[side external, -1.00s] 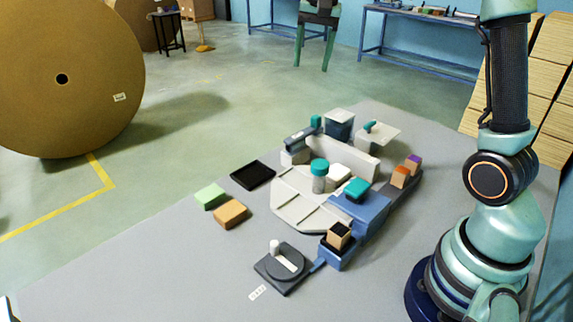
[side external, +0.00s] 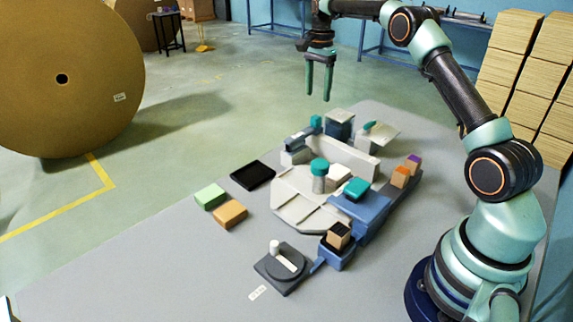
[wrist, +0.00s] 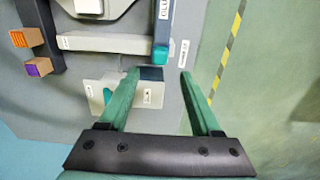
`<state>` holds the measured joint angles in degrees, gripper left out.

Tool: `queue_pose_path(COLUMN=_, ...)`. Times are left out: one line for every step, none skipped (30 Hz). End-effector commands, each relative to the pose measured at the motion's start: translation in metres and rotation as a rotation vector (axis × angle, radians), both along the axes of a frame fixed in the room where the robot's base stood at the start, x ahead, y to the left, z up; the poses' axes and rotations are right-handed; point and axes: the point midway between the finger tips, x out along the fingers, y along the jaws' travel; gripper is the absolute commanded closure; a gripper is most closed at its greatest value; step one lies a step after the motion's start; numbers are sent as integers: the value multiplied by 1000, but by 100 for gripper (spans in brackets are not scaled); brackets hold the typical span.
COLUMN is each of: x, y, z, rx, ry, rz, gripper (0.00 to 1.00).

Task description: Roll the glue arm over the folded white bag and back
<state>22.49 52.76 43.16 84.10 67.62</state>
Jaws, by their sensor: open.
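The glue arm (side external: 302,136) is a dark bar with a teal end knob, lying at the far left of the pale machine bed. In the wrist view the dark blue glue arm (wrist: 163,28) carries a lettered label, its teal end pointing toward my fingers. A small white block (side external: 339,173), apparently the folded white bag, lies on the bed beside a teal-topped cylinder (side external: 319,175). It seems to show at the top of the wrist view (wrist: 88,6). My gripper (side external: 318,98) is open and empty, above and behind the machine, apart from everything; its green fingers (wrist: 158,73) point down.
Orange and purple blocks (side external: 407,170) sit to the right. A black tray (side external: 253,175) lies left.

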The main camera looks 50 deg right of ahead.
Motion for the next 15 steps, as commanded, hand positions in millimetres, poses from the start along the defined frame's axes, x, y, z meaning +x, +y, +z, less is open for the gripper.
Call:
queue_pose_path(x=-1, y=1, z=-12, rx=2, ry=5, rz=1, gripper=35)
queue_pose_path(x=-1, y=1, z=-18, rx=2, ry=5, rz=1, gripper=35)
queue_pose_path(x=-1, y=1, z=-26, rx=2, ry=4, rz=1, gripper=35)
queue_pose_path(x=-1, y=1, z=-32, rx=2, ry=5, rz=1, gripper=35)
queue_pose_path(x=-1, y=1, z=-38, rx=2, ry=5, rz=1, gripper=35)
queue_pose_path(x=-1, y=1, z=-45, rx=2, ry=4, rz=1, gripper=35)
queue_pose_path(x=-1, y=1, z=-51, rx=2, ry=4, rz=1, gripper=35)
queue_pose_path(x=-1, y=1, z=-56, rx=2, ry=4, rz=2, gripper=35)
queue_pose_path(x=-1, y=1, z=-62, rx=1, ry=3, rz=2, gripper=35)
queue_pose_path(x=-1, y=1, z=-66, rx=1, ry=3, rz=2, gripper=35)
queue_pose_path(x=-1, y=1, z=-70, rx=1, ry=2, rz=2, gripper=35)
queue_pose_path(x=-1, y=1, z=-75, rx=1, ry=3, rz=2, gripper=35)
queue_pose_path(x=-1, y=1, z=-78, rx=1, ry=3, rz=2, gripper=35)
queue_pose_path(x=-1, y=1, z=-80, rx=1, ry=1, rz=2, gripper=35)
queue_pose_path(x=0, y=1, z=-83, rx=0, ry=1, rz=2, gripper=35)
